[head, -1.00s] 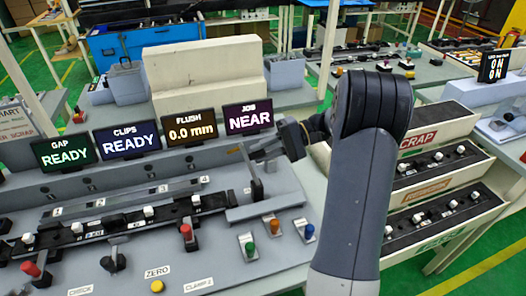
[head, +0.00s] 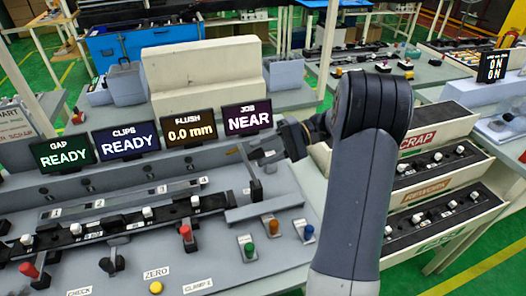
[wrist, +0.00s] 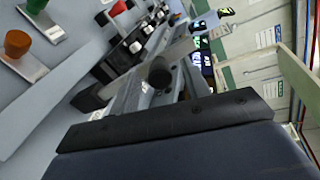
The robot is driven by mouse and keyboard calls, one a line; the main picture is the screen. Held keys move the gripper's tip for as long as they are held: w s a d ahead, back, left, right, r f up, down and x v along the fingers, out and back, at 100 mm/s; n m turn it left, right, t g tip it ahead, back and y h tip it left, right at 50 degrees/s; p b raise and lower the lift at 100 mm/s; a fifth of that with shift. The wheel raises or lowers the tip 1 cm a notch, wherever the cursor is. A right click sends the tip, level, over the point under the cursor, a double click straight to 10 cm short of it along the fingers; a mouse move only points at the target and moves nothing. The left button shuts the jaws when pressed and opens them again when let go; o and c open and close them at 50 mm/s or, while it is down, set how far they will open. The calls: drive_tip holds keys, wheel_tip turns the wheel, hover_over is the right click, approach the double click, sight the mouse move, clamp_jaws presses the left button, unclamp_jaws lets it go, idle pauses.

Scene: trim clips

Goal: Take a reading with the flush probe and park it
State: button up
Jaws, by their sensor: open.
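My gripper (head: 252,154) is open above the right end of the grey bench fixture. An upright grey piece (head: 256,188), perhaps the flush probe, stands just below the jaws; I cannot tell whether they touch it. In the wrist view a grey cylinder with a dark round end (wrist: 160,74) shows just ahead of my gripper's dark body. The flush display (head: 190,129) reads 0.0 mm. The job display (head: 247,118) reads NEAR. Gap (head: 64,154) and clips (head: 126,141) displays read READY. A dark rail (head: 125,224) carries several white clips below a strip numbered 1 to 4.
Green (head: 249,250), orange (head: 274,226) and blue (head: 309,232) knobs stand right of the rail. Red-handled clamps (head: 185,232) and a yellow zero button (head: 155,287) are near the front. A cream block (head: 205,75) rises behind the displays.

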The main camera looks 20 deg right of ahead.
drive_tip(key=p+v, duration=0.2)
drive_tip(key=v, duration=0.8)
drive_tip(key=shift+d, duration=0.2)
drive_tip(key=b+x, duration=0.1)
drive_tip(key=x, duration=1)
drive_tip(key=shift+b, duration=0.35)
drive_tip(key=shift+d, duration=0.1)
